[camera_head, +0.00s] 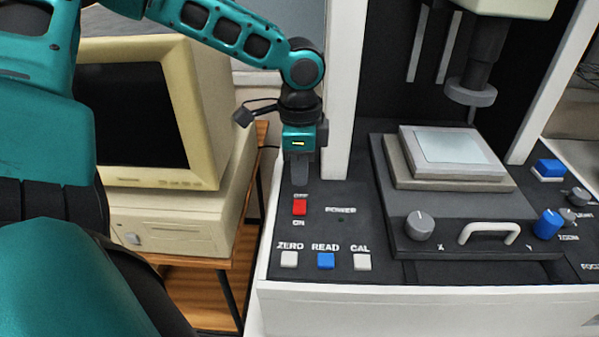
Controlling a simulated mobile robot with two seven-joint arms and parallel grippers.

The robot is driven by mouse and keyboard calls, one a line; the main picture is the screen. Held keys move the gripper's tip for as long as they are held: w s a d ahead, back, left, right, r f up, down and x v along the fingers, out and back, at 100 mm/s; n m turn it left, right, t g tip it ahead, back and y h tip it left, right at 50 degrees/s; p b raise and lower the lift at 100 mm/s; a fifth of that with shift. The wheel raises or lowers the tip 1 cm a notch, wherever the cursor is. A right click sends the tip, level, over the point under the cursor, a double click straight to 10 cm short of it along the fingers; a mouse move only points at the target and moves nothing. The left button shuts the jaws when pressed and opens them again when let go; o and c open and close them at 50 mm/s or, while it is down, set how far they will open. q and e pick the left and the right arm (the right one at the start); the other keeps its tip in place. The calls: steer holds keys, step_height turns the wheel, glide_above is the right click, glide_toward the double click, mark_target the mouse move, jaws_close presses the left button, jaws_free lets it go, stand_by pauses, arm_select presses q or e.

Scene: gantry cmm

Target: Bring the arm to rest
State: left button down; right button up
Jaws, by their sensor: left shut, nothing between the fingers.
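My left arm comes in from the upper left and reaches over the left edge of the measuring machine (340,297). My left gripper (299,184) points down and is shut with nothing in it. Its tips are just above or behind the red power switch (299,207); I cannot tell if they touch it. The switch sits between the OFF and ON labels. My right gripper is not in view.
The machine's panel has a white ZERO button (289,260), a blue READ button (326,261) and a white CAL button (362,262). A stage (455,178) with a handle stands right, under a probe (471,95). A beige computer (170,222) stands left on a wooden table.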

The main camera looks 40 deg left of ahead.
arm_select(q)
step_height(320, 180, up, 2)
steer(key=shift+r+p, duration=0.1)
steer(key=shift+p, duration=0.35)
steer(key=shift+s, duration=0.15)
